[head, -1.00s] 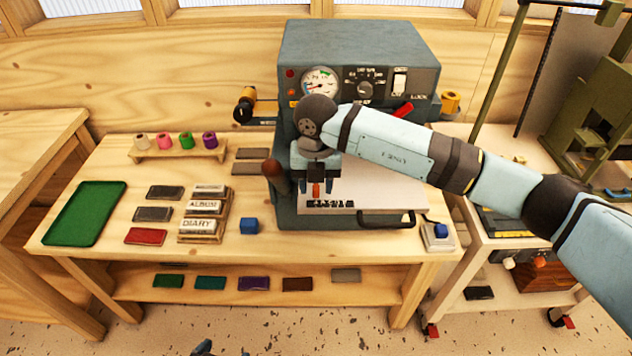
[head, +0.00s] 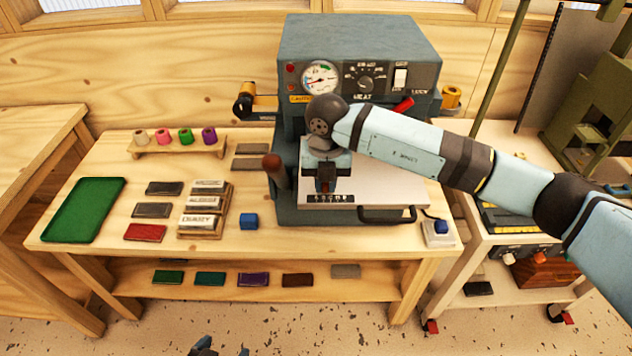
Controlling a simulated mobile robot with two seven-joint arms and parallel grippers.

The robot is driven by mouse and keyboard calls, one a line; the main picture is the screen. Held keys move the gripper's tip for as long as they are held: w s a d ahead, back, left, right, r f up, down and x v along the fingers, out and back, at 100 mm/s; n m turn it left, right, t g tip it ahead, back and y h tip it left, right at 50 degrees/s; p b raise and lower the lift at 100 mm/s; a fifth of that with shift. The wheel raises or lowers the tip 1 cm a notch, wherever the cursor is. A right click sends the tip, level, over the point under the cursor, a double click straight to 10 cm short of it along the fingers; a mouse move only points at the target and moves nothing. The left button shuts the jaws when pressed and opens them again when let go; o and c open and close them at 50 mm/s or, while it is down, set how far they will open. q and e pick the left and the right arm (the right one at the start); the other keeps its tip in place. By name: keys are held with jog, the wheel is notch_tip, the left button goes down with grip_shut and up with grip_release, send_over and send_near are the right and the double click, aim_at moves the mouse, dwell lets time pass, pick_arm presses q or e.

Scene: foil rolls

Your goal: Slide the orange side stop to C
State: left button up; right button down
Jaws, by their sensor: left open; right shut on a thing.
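The orange side stop (head: 325,187) is almost wholly hidden between the fingers of my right gripper (head: 325,188). That gripper points down and is shut on the stop, at the front left of the press's pale plate (head: 375,190). A dark strip with light marks (head: 331,199) lies just in front of the fingers. Its letters are too small to read, so I cannot tell which mark the stop is at. My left gripper (head: 222,349) shows only as tips at the bottom edge, open and far from the press.
The grey press (head: 360,45) with gauge and dials stands behind my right gripper. A brown-knobbed lever (head: 274,170) is close on its left, a dark handle (head: 388,215) in front. A blue block (head: 249,221), label rack (head: 205,235) and green tray (head: 57,225) lie left.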

jog(key=shift+d, duration=0.65)
jog(key=c, duration=1.1)
grip_release()
jog(key=shift+r, duration=0.15)
notch_tip(320, 180, up, 14)
jog(key=shift+f+b, duration=0.2)
jog(key=shift+b, duration=1.05)
